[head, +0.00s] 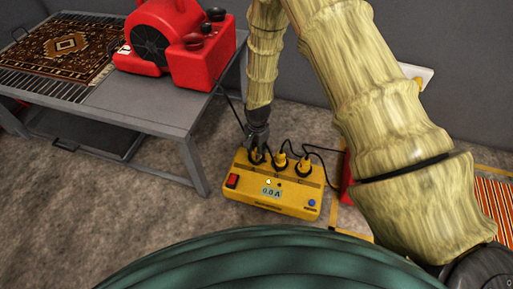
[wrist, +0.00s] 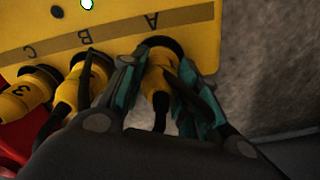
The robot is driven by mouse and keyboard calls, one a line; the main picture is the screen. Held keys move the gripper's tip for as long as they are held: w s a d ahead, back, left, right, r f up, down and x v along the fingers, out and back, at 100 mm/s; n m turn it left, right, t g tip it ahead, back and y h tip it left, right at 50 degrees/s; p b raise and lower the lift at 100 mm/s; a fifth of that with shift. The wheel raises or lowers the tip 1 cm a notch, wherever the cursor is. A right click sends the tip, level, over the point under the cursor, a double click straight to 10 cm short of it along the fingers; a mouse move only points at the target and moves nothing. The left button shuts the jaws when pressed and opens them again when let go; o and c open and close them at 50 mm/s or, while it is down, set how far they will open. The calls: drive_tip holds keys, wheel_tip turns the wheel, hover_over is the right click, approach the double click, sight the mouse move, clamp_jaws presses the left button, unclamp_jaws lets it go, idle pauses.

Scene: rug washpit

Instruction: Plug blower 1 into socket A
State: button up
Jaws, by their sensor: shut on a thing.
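My gripper (head: 258,143) (wrist: 157,72) is over the left end of the yellow power box (head: 240,190). In the wrist view its teal-padded fingers are shut on a yellow plug (wrist: 158,82) with a black cable. The plug's front is at the dark socket ring beside the letter A on the box (wrist: 197,30). I cannot tell whether it is fully seated. The red blower (head: 205,67) stands on the grey table, and a black cable hangs from its side towards the box. Its number is not readable.
A yellow plug (wrist: 68,92) is at socket B and a plug marked 3 (wrist: 22,95) is at socket C. The box display (head: 271,193) reads about 0.0 A. A patterned rug (head: 62,48) lies on the grey table (head: 150,108). Cables run right of the box.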

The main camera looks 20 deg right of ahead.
drive_tip(key=shift+f, duration=0.35)
drive_tip(key=o, duration=1.1)
drive_tip(key=shift+o, duration=0.2)
drive_tip(key=shift+s+r, duration=0.15)
drive_tip(key=shift+r, duration=5.85)
